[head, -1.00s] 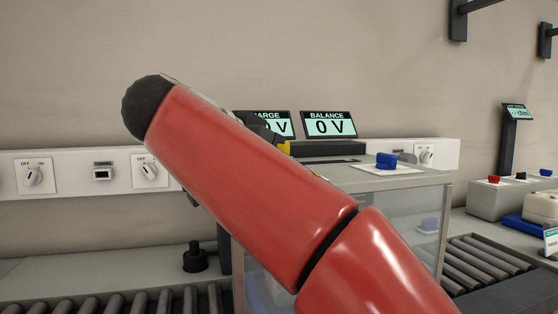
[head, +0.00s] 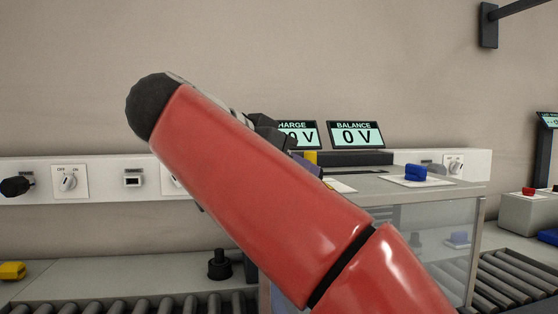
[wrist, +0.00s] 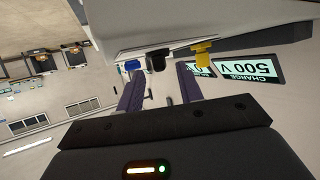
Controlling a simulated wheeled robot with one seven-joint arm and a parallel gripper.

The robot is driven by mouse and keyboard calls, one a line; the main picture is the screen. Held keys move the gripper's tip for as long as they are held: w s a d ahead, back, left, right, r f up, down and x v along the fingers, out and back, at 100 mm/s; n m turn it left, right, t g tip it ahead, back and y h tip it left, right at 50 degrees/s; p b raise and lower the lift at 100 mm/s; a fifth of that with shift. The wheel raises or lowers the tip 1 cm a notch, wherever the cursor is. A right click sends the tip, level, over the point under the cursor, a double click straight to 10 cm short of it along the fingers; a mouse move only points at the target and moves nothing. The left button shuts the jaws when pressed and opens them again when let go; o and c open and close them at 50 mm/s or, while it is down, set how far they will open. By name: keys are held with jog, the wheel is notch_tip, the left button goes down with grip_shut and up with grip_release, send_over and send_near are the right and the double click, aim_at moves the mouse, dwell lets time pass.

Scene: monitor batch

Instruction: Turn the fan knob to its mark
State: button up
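I cannot tell which control is the fan knob, as its label is not readable. A second white switch plate (head: 168,182) is mostly hidden behind my red arm. Another white knob (head: 454,166) is on the rail at right. My gripper is largely hidden behind my arm in the head view. In the wrist view my gripper (wrist: 161,86) has its two purple fingers apart with nothing between them. A black part (wrist: 158,61) and a yellow part (wrist: 203,53) show beyond the fingers.
The BALANCE display (head: 356,134) reads 0 V. A blue knob (head: 416,173) sits on the glass-sided cabinet. A black handle (head: 15,186) is at far left. Roller conveyors (head: 150,304) run below.

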jog(key=shift+v, duration=2.2)
jog(key=shift+f, duration=0.1)
